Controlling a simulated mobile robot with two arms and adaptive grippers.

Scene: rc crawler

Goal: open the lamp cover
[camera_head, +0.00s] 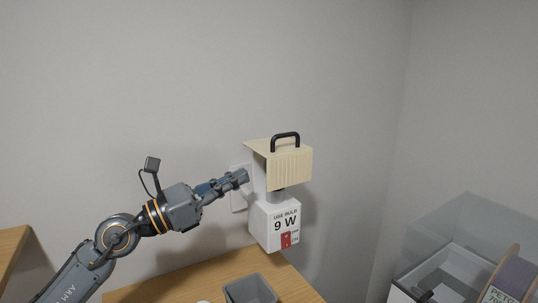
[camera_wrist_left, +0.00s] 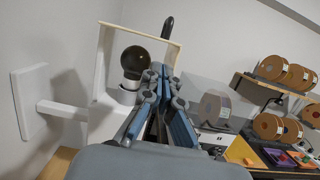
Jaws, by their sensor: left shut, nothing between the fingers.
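The lamp cover (camera_head: 290,168) is a cream ribbed shade with a black handle (camera_head: 285,137) on top. It sits above the white lamp base (camera_head: 270,222), which reads "USE BULB 9 W". In the left wrist view the cover's cream rim (camera_wrist_left: 148,32) frames a dark round bulb (camera_wrist_left: 134,61), and part of the black handle (camera_wrist_left: 167,27) shows above. My left gripper (camera_head: 243,177) is shut and empty, just left of the cover below its top edge. Its fingers also show in the left wrist view (camera_wrist_left: 161,75), overlapping the cover's right side; contact cannot be told. My right gripper is out of view.
A white wall plate (camera_head: 238,198) is behind the lamp. A grey open bin (camera_head: 250,291) stands on the wooden table (camera_head: 185,283) below. A clear-lidded box (camera_head: 470,225) is at the right. Shelves with several brown spools (camera_wrist_left: 272,67) show in the left wrist view.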

